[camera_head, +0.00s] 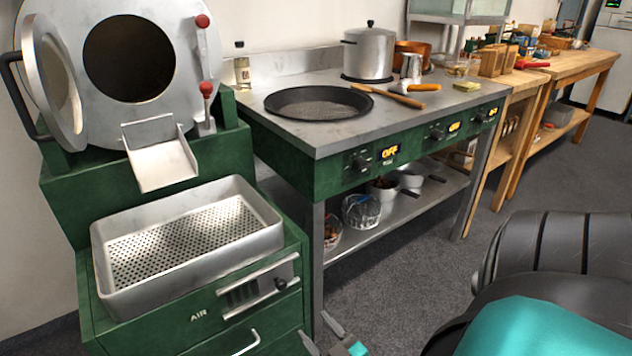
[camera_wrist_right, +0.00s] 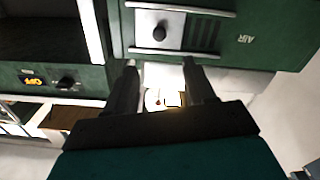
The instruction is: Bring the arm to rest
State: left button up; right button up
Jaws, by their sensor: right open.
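My right gripper (camera_head: 315,325) shows at the bottom edge of the head view, low in front of the green roaster cabinet, with only its fingertips and a teal part visible. In the right wrist view the gripper (camera_wrist_right: 161,68) has its two dark fingers spread apart, with nothing held between them. The cabinet's AIR panel (camera_wrist_right: 175,32) lies beyond the fingertips in that view. A black and teal part of my own arm fills the lower right of the head view. My left gripper is not in view.
The perforated cooling tray (camera_head: 190,240) on the roaster (camera_head: 125,60) is empty. A steel stove (camera_head: 340,125) carries a black pan (camera_head: 318,103) and a pot (camera_head: 368,52). Wooden workbenches (camera_head: 560,62) run along the back right. The grey floor (camera_head: 420,270) between is clear.

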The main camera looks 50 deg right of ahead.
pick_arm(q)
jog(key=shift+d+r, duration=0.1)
pick_arm(e)
jog(key=shift+w+a, duration=0.1)
jog(key=w+a+r+n+g+y, duration=0.1)
jog(key=a+r+n+g+y, duration=0.2)
jog(key=a, duration=0.6)
jog(key=a+n+g+y, duration=0.1)
jog(key=a+g+y, duration=0.4)
jog(key=a, duration=0.5)
jog(key=s+d+r+m+g+h, duration=0.2)
jog(key=s+d+r+g+h, duration=0.3)
jog(key=s+r, duration=0.4)
jog(key=w+a+f+t+y, duration=0.4)
jog(key=w+a+f+t, duration=0.2)
jog(key=w, duration=0.1)
pick_arm(q)
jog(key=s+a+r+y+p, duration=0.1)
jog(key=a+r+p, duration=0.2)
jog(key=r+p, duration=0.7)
jog(key=p, duration=0.4)
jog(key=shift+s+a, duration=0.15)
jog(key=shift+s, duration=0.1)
pick_arm(e)
notch_tip(320, 180, up, 10)
jog(key=s+d+h, duration=0.1)
jog(key=d, duration=0.1)
jog(key=shift+d+r, duration=0.25)
jog(key=shift+d, duration=0.05)
